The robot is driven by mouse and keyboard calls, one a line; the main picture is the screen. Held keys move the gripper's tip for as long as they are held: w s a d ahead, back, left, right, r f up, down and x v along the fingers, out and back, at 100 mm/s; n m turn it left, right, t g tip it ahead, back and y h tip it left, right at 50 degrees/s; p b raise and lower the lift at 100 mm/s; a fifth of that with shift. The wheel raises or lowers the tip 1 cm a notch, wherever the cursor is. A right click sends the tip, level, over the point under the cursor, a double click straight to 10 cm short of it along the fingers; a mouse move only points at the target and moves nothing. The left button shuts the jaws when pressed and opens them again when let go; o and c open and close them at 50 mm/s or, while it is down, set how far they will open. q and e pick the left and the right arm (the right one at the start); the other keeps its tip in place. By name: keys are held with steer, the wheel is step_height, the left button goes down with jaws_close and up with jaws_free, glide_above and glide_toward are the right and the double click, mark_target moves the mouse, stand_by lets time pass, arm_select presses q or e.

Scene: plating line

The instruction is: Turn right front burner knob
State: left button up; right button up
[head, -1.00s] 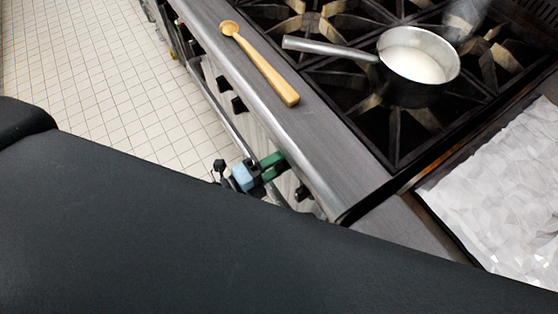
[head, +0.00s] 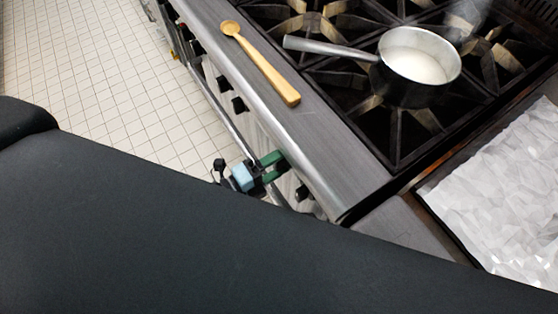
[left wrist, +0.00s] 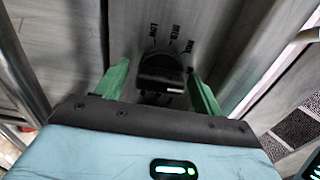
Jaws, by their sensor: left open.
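My left gripper (head: 279,164) is at the stove's front panel, with its green fingers pointing at the panel. In the left wrist view the open left gripper (left wrist: 159,72) has one finger on each side of a black burner knob (left wrist: 160,73). A gap shows between the knob and each finger. Printed marks surround the knob on the grey panel. In the head view I cannot make out this knob clearly at the fingertips. My right gripper is in neither view.
A saucepan (head: 428,94) of white liquid stands on the burner grates. A wooden spoon (head: 262,63) lies on the steel front ledge (head: 330,150). Other black knobs (head: 239,104) and a rail (head: 222,112) run along the front. Tiled floor (head: 90,70) is clear at left.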

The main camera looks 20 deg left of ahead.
mark_target(275, 167)
arm_select(q)
steer(key=b+v, duration=0.1)
steer(key=v, duration=0.5)
steer(key=shift+s+a+f, duration=0.1)
steer(key=shift+s+a, duration=0.1)
steer(key=shift+s, duration=0.15)
steer(key=shift+s+a, duration=0.35)
steer(key=shift+s, duration=0.05)
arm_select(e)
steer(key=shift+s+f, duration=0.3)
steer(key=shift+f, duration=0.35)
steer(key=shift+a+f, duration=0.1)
